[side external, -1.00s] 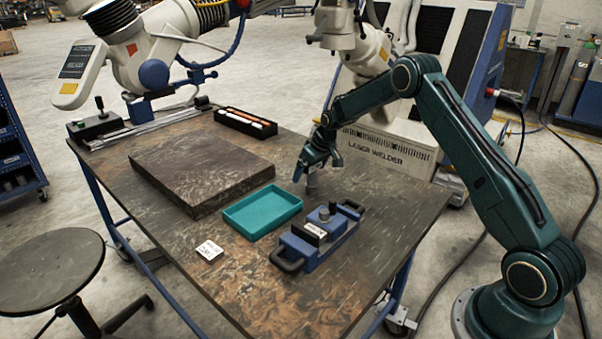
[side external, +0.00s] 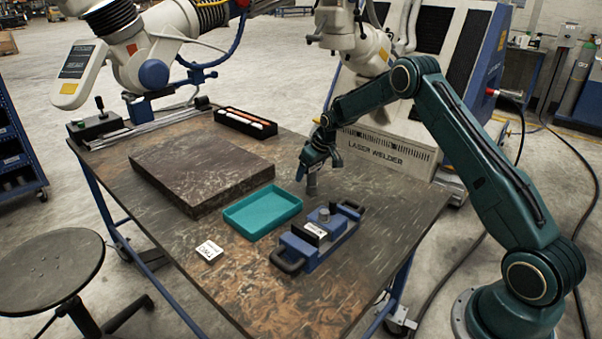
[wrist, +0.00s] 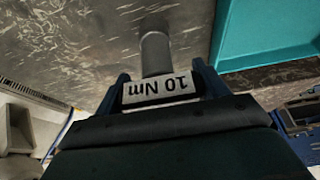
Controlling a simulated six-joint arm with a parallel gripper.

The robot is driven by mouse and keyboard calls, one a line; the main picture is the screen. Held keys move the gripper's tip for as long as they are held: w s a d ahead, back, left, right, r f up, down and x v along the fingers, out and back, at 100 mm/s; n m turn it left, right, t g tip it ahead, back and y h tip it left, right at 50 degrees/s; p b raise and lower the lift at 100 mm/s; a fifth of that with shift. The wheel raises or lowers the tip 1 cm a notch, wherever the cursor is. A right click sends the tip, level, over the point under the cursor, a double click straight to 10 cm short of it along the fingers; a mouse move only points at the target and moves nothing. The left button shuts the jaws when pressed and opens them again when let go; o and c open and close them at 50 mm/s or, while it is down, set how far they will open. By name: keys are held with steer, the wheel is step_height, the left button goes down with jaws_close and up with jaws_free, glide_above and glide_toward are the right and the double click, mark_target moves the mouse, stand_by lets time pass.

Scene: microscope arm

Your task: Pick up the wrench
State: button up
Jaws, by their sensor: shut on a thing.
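My gripper (side external: 312,168) is over the table, to the right of the teal tray and behind the blue device. In the wrist view its two blue fingers (wrist: 162,88) are closed on the wrench (wrist: 155,52), a dark grey cylindrical tool with a pale label reading "10 Nm", upside down in that view. In the side view the grey end of the wrench (side external: 312,188) shows below the fingers. The rest of it is hidden by the gripper. I cannot tell whether its lower end touches the table.
The teal tray (side external: 232,222) is empty. A blue device with black handles (side external: 330,246) lies in front of my gripper. The right tabletop is clear.

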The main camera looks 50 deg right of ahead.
steer(key=shift+r, duration=0.15)
step_height(320, 180, up, 20)
stand_by(0.8)
steer(key=shift+a, duration=0.1)
stand_by(0.4)
steer(key=s+a+f+m+g+h, duration=0.1)
steer(key=s+a+f+m+h, duration=0.2)
steer(key=s+a+m, duration=0.6)
steer(key=s+a+f, duration=0.1)
steer(key=s+a, duration=0.4)
steer(key=s, duration=0.2)
steer(key=shift+s+m+g, duration=0.3)
steer(key=shift+s, duration=0.05)
steer(key=shift+f, duration=0.3)
steer(key=shift+f, duration=2.3)
steer(key=shift+f, duration=1.25)
